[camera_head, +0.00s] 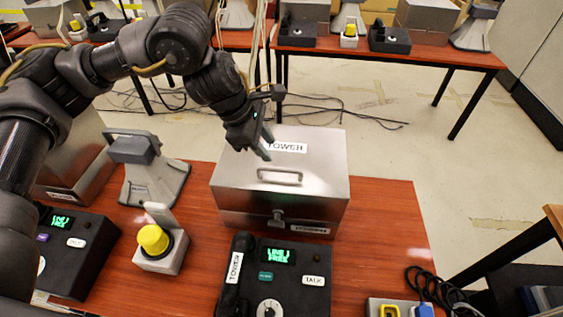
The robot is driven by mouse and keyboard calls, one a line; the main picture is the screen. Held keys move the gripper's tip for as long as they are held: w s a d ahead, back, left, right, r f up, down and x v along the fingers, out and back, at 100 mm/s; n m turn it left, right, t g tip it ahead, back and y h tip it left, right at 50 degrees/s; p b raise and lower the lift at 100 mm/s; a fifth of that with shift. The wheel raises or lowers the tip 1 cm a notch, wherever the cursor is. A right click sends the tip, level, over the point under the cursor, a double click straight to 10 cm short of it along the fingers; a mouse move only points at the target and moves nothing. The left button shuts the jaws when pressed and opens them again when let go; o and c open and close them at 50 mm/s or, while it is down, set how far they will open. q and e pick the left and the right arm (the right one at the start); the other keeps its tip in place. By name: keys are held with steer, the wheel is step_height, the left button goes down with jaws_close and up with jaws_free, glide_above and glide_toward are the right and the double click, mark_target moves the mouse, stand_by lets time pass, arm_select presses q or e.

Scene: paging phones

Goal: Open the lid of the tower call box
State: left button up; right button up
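The tower call box (325,196) is a silver metal box on the red-brown table. Its lid is down, with a "TOWER" label, a bar handle (279,176) on top and a latch (277,217) on the front. My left gripper (267,146) hangs above the back part of the lid, beside the label and behind the handle. Its two fingers point down and look apart, with nothing seen between them. Whether the fingertips touch the lid is hard to tell. My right gripper is not in view.
A black phone (290,290) stands before the box. A yellow button unit (156,247), a grey stand (150,175) and another phone (80,250) stand left. A second metal box (85,170) is partly behind my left arm.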

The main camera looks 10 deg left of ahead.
mark_target(286, 169)
arm_select(q)
steer(key=p+x, duration=0.2)
steer(key=x, duration=0.6)
steer(key=shift+d+f+p, duration=0.15)
steer(key=shift+p, duration=0.25)
steer(key=shift+w+d+f, duration=0.1)
steer(key=shift+d+f, duration=0.05)
steer(key=shift+f, duration=0.3)
steer(key=c, duration=0.7)
jaws_close()
